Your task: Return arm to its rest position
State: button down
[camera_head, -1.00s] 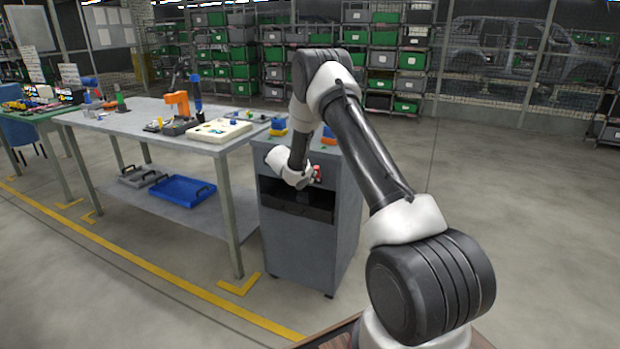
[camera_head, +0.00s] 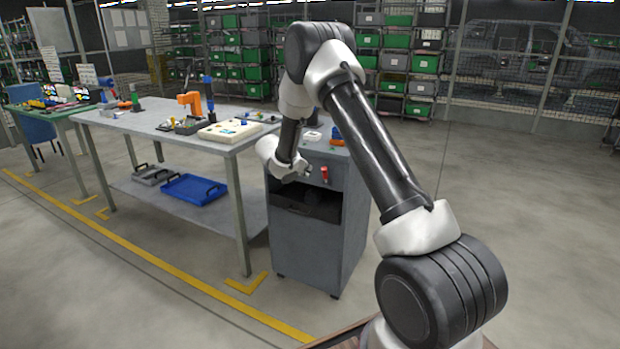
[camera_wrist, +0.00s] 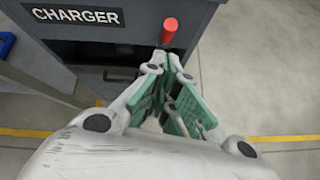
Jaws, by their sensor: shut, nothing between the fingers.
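My gripper (camera_head: 304,168) is in front of the upper face of the grey charger cabinet (camera_head: 310,248), left of the red knob (camera_head: 324,174). In the wrist view, my gripper (camera_wrist: 172,62) has its green-padded fingers together at the tips, with nothing between them. The red knob (camera_wrist: 169,29) shows just beyond the fingertips, and a gap seems to separate them. My arm is bent, with its elbow raised above the cabinet and its forearm hanging down. The "CHARGER" label (camera_wrist: 75,16) is at the upper left in the wrist view.
A workbench (camera_head: 150,121) stands left of the cabinet, holding an orange device (camera_head: 190,101) and a cream tray (camera_head: 230,130). A blue bin (camera_head: 194,189) is on its lower shelf. A small white item (camera_head: 312,136) lies on the cabinet top. Floor at right is clear.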

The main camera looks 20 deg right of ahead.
jog(key=shift+s+a+r, duration=0.2)
jog(key=shift+a+r, duration=0.1)
jog(key=shift+r, duration=0.15)
